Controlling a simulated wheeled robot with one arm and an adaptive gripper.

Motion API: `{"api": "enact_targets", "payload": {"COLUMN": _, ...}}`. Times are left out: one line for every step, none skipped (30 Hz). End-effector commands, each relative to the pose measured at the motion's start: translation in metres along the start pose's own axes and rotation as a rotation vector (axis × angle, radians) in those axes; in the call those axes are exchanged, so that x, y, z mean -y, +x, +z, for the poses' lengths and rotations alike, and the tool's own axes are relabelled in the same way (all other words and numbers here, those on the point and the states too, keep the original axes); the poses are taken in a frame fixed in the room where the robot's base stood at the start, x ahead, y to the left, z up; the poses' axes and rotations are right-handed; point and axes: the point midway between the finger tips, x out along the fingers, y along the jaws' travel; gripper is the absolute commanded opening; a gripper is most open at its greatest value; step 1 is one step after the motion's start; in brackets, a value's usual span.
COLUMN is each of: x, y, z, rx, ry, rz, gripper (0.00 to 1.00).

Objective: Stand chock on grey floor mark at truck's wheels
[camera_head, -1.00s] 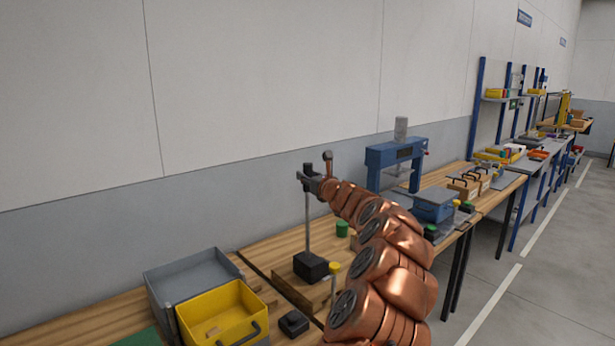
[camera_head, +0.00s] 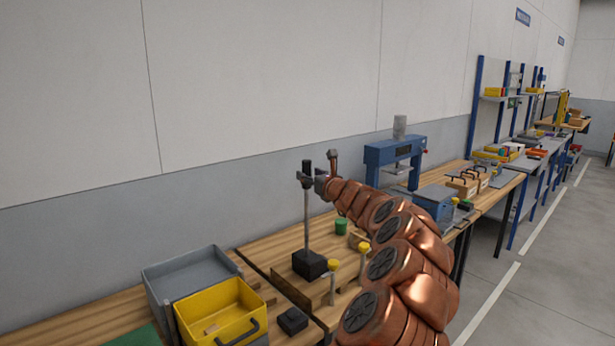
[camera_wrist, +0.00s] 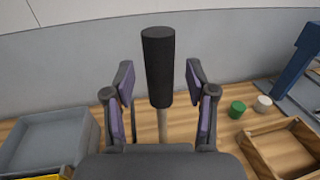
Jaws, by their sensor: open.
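My gripper (camera_wrist: 160,92) is open, its two dark, purple-padded fingers apart in the wrist view. A black cylinder (camera_wrist: 158,66) on a pale rod shows upright between them in the picture; I cannot tell its distance, and nothing is seen gripped. In the head view, my copper-coloured arm (camera_head: 385,262) reaches over a wooden bench, its end beside the top of an upright stand (camera_head: 307,215). No chock, grey floor mark, truck or wheels show in these views.
A grey bin (camera_head: 185,270) and a yellow bin (camera_head: 215,310) stand at the lower left. A blue press (camera_head: 393,152) stands farther along the bench. A green cup (camera_wrist: 237,110) and open wooden box (camera_wrist: 285,150) show at right. Clear floor (camera_head: 545,290) lies right of the benches.

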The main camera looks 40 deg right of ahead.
Motion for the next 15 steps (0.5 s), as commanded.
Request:
{"api": "enact_targets", "payload": {"x": 0.0, "y": -0.006, "z": 0.0, "rx": 0.003, "ry": 0.004, "rz": 0.001, "gripper": 0.56}}
{"api": "enact_targets", "payload": {"x": 0.0, "y": -0.01, "z": 0.0, "rx": 0.003, "ry": 0.004, "rz": 0.0, "gripper": 0.56}}
{"api": "enact_targets", "payload": {"x": 0.0, "y": -0.014, "z": 0.0, "rx": 0.003, "ry": 0.004, "rz": 0.0, "gripper": 0.56}}
{"api": "enact_targets", "payload": {"x": 0.0, "y": -0.017, "z": 0.0, "rx": 0.003, "ry": 0.003, "rz": 0.0, "gripper": 0.56}}
{"api": "enact_targets", "payload": {"x": 0.001, "y": -0.02, "z": 0.0, "rx": 0.003, "ry": 0.003, "rz": 0.0, "gripper": 0.56}}
{"api": "enact_targets", "payload": {"x": 0.001, "y": -0.024, "z": 0.0, "rx": 0.003, "ry": 0.003, "rz": 0.0, "gripper": 0.56}}
{"api": "enact_targets", "payload": {"x": 0.0, "y": -0.027, "z": 0.0, "rx": 0.003, "ry": 0.002, "rz": 0.0, "gripper": 0.56}}
{"api": "enact_targets", "payload": {"x": 0.0, "y": -0.03, "z": 0.0, "rx": 0.003, "ry": 0.001, "rz": 0.0, "gripper": 0.56}}
{"api": "enact_targets", "payload": {"x": 0.0, "y": -0.035, "z": 0.0, "rx": 0.004, "ry": 0.002, "rz": 0.0, "gripper": 0.56}}
{"api": "enact_targets", "payload": {"x": 0.001, "y": -0.039, "z": 0.0, "rx": 0.003, "ry": 0.003, "rz": -0.001, "gripper": 0.56}}
{"api": "enact_targets", "payload": {"x": 0.001, "y": -0.043, "z": 0.0, "rx": 0.003, "ry": 0.004, "rz": -0.002, "gripper": 0.56}}
{"api": "enact_targets", "payload": {"x": 0.001, "y": -0.048, "z": -0.001, "rx": 0.001, "ry": 0.004, "rz": -0.002, "gripper": 0.56}}
{"api": "enact_targets", "payload": {"x": 0.001, "y": -0.051, "z": -0.001, "rx": 0.001, "ry": 0.004, "rz": -0.001, "gripper": 0.56}}
{"api": "enact_targets", "payload": {"x": 0.001, "y": -0.054, "z": -0.001, "rx": 0.0, "ry": 0.004, "rz": -0.001, "gripper": 0.56}}
{"api": "enact_targets", "payload": {"x": 0.001, "y": -0.059, "z": -0.001, "rx": 0.001, "ry": 0.003, "rz": -0.002, "gripper": 0.56}}
